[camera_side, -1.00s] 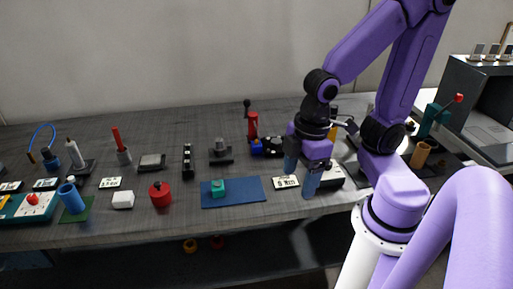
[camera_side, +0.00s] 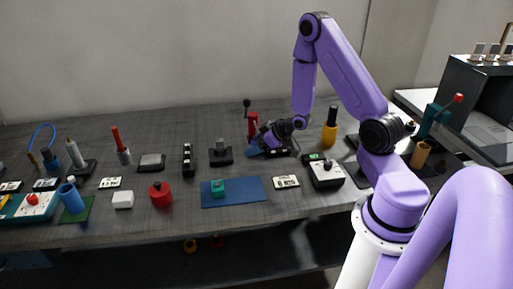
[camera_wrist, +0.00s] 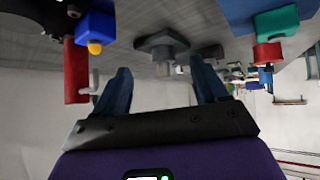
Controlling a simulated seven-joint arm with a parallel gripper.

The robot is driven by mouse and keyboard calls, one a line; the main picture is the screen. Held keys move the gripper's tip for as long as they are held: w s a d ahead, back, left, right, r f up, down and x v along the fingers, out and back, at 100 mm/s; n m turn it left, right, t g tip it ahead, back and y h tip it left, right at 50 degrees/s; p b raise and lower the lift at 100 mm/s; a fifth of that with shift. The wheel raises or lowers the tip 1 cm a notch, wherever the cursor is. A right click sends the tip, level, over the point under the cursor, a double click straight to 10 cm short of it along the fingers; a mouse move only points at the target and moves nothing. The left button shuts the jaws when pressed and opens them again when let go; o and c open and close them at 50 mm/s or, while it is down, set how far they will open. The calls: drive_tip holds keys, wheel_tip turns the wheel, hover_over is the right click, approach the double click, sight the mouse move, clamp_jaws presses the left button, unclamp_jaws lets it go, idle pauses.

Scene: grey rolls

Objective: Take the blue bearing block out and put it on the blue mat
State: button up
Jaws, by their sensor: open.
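A small blue block with a yellow knob (camera_wrist: 95,27), which looks like the bearing block, is at the upper left of the wrist view, close to a red upright part. In the side view it is hidden behind or mixed with my gripper's blue fingers. The blue mat (camera_side: 250,192) lies flat at the front middle of the bench, with a teal block (camera_side: 218,188) on its left part. My gripper (camera_wrist: 162,80) is open, with nothing between its fingers. In the side view it is at the back middle, beside the red upright tool.
The red tool (camera_side: 252,122) with a black knob stands at the back. A dark block on a base (camera_side: 220,153) is left of it. A red pot (camera_side: 160,195) stands left of the mat, a white control box (camera_side: 326,175) right of it. The mat's right half is clear.

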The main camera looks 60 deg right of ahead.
drive_tip(key=d+m+t, duration=0.1)
drive_tip(key=d, duration=0.1)
drive_tip(key=s+d+f+m+t+h, duration=0.1)
drive_tip(key=d, duration=0.2)
drive_tip(key=s+d+f+m, duration=0.1)
drive_tip(key=d, duration=0.2)
drive_tip(key=shift+s+f+t+h, duration=0.2)
drive_tip(key=shift+t+h, duration=0.1)
drive_tip(key=shift+t, duration=0.1)
drive_tip(key=shift+x, duration=3.65)
drive_tip(key=shift+d+r, duration=0.1)
drive_tip(key=c, duration=1)
drive_tip(key=shift+w+r, duration=0.1)
drive_tip(key=shift+r, duration=0.5)
drive_tip(key=s+a, duration=0.3)
wheel_tip(320, 180, up, 14)
drive_tip(key=shift+f, duration=0.1)
